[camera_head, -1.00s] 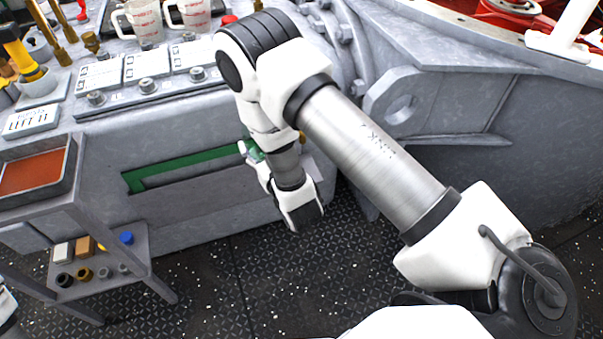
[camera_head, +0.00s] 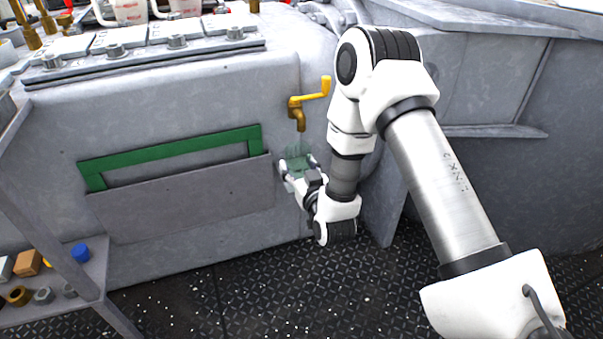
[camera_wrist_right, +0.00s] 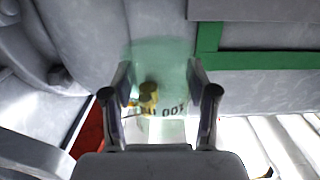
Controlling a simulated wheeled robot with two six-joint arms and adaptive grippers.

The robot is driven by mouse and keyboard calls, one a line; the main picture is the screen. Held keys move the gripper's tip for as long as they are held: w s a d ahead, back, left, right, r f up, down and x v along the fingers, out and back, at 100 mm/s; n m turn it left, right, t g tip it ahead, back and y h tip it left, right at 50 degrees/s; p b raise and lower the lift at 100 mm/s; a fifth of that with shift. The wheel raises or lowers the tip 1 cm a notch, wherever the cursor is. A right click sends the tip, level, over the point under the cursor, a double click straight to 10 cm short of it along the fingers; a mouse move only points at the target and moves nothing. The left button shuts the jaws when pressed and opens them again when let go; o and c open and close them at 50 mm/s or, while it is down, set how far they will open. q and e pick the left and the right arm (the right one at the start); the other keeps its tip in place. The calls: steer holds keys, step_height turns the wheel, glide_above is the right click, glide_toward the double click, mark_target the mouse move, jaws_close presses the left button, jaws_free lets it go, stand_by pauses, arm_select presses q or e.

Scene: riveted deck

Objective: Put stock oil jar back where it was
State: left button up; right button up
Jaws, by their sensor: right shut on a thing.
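The oil jar (camera_head: 297,161) is clear, greenish glass. In the head view it is upright between the fingers of my right gripper (camera_head: 298,174), just below a brass tap with a yellow handle (camera_head: 298,108) on the grey wall. In the right wrist view the jar (camera_wrist_right: 165,58) fills the gap between the fingers of the right gripper (camera_wrist_right: 160,85), which is shut on it. Part of a printed number and a brass piece show there too. How full the jar is, I cannot tell. My left gripper is not in view.
A green-framed slot with a grey panel (camera_head: 180,200) is left of the jar. A shelf cart (camera_head: 60,290) with small parts stands at lower left. Measuring jugs (camera_head: 130,12) are on the ledge above. The dark floor (camera_head: 250,300) is clear in the middle.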

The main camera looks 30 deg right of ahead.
steer(key=w+d, duration=0.1)
steer(key=w+d+b, duration=0.1)
steer(key=w+d, duration=0.1)
steer(key=shift+w+d+f, duration=0.1)
steer(key=shift+w+f, duration=0.15)
steer(key=shift+w, duration=0.1)
steer(key=f+b, duration=0.3)
steer(key=f, duration=0.1)
steer(key=shift+w+d, duration=0.25)
steer(key=shift+w, duration=0.05)
steer(key=shift+r, duration=0.25)
steer(key=shift+f, duration=0.2)
steer(key=o, duration=1.3)
steer(key=shift+r, duration=0.1)
